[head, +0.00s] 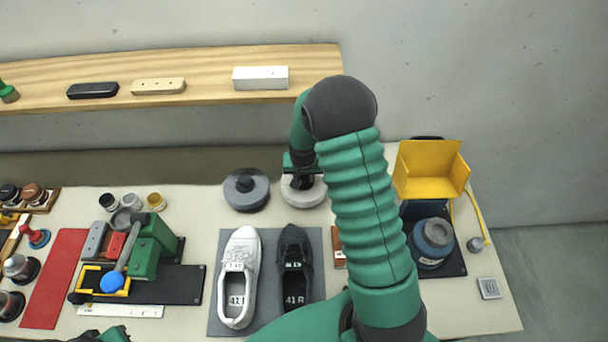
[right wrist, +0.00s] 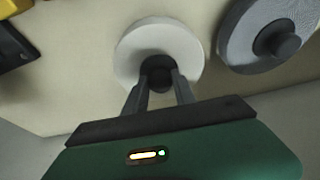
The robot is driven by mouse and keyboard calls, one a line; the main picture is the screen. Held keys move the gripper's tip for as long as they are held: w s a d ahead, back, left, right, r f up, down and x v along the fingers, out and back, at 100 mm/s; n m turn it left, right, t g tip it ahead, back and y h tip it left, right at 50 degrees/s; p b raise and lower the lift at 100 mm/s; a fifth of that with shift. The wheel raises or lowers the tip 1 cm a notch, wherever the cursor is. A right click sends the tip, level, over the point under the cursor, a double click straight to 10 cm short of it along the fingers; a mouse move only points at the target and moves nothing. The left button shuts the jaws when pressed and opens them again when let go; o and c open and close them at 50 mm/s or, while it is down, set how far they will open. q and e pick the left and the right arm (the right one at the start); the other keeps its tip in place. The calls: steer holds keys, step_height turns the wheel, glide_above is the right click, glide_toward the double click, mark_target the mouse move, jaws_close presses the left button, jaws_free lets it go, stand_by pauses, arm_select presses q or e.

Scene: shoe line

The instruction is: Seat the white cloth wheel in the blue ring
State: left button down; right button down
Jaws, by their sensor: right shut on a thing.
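The white cloth wheel (head: 303,192) is a thick pale disc at the back of the table. My right gripper (head: 302,172) is above it, shut on its dark central knob; the right wrist view shows both fingers on the knob of the white wheel (right wrist: 140,48). I cannot tell whether the wheel touches the table. A blue ring (head: 432,258) shows around a round dark-topped body on a black base at the right, apart from the wheel. My left gripper's jaws are not in view.
A grey wheel (head: 246,195) with a dark knob stands close left of the white one. A yellow hood (head: 430,168) rises behind the blue ring. A white shoe (head: 240,275) and black shoe (head: 294,265) lie on a grey mat. My right arm hides table between wheel and ring.

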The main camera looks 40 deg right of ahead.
mark_target(304, 192)
steer(key=shift+f+b, duration=0.4)
steer(key=shift+f, duration=0.1)
steer(key=c, duration=1.3)
jaws_free()
steer(key=shift+r, duration=0.1)
steer(key=p+v, duration=0.8)
steer(key=v, duration=0.3)
